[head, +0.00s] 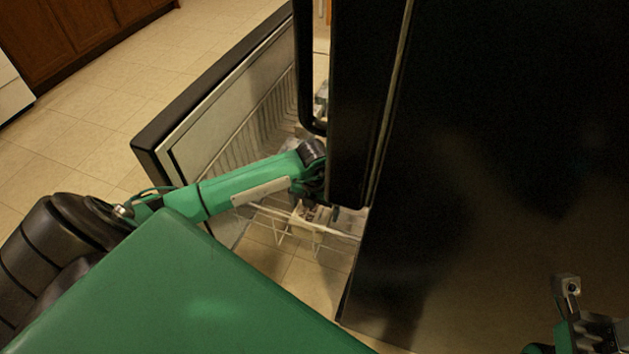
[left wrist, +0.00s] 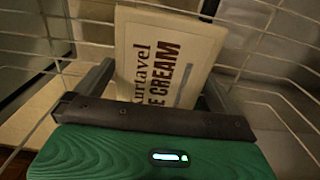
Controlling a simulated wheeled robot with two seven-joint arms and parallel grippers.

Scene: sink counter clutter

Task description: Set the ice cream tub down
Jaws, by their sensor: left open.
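The ice cream tub (left wrist: 160,65) is a pale box with dark "ICE CREAM" lettering, seen tilted in the left wrist view. It sits among the white wires of a basket, its base hidden behind my gripper. My left gripper (left wrist: 158,85) is open, with one dark finger at each side of the tub; I cannot tell whether they touch it. In the head view a pale box, likely the tub (head: 303,222), shows in the wire basket below my left gripper (head: 316,192), which is partly hidden by a black door edge. My right gripper (head: 590,335) is cut off at the lower right.
A white wire basket (head: 270,222) hangs inside an open pale-lined door (head: 225,110) on the left. A black door with a handle (head: 345,100) stands close to my left wrist. A large black panel (head: 480,170) fills the right. Tiled floor (head: 120,90) is clear at left.

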